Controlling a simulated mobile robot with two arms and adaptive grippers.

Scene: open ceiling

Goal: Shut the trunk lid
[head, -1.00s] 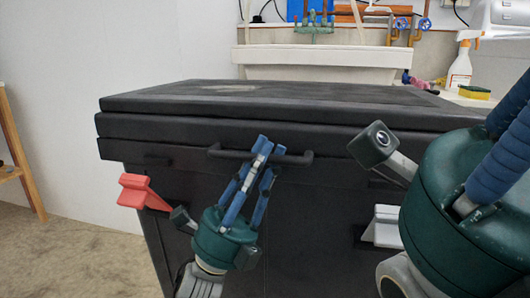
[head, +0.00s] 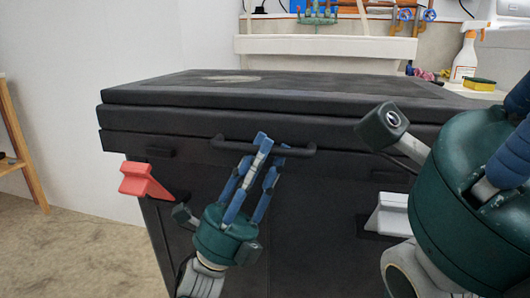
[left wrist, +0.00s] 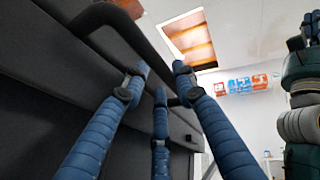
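The black trunk (head: 310,220) stands in front of me, its lid (head: 330,88) lying flat on top. A dark seam runs under the lid; I cannot tell whether it is fully seated. A dark bar handle (head: 300,152) is on the front. My left gripper (head: 262,150) has its blue fingers up at the handle, overlapping it in the head view. The left wrist view shows the fingers apart with nothing between them, and the handle (left wrist: 105,15) above them; contact is unclear. My right gripper (head: 470,185) is at the right, its fingertips cut off.
A red latch (head: 143,181) and a pale latch (head: 390,214) stick out from the trunk front. A wooden stand (head: 22,150) is at the far left. A spray bottle (head: 465,58) and yellow sponge (head: 479,85) sit behind right. The floor at left is clear.

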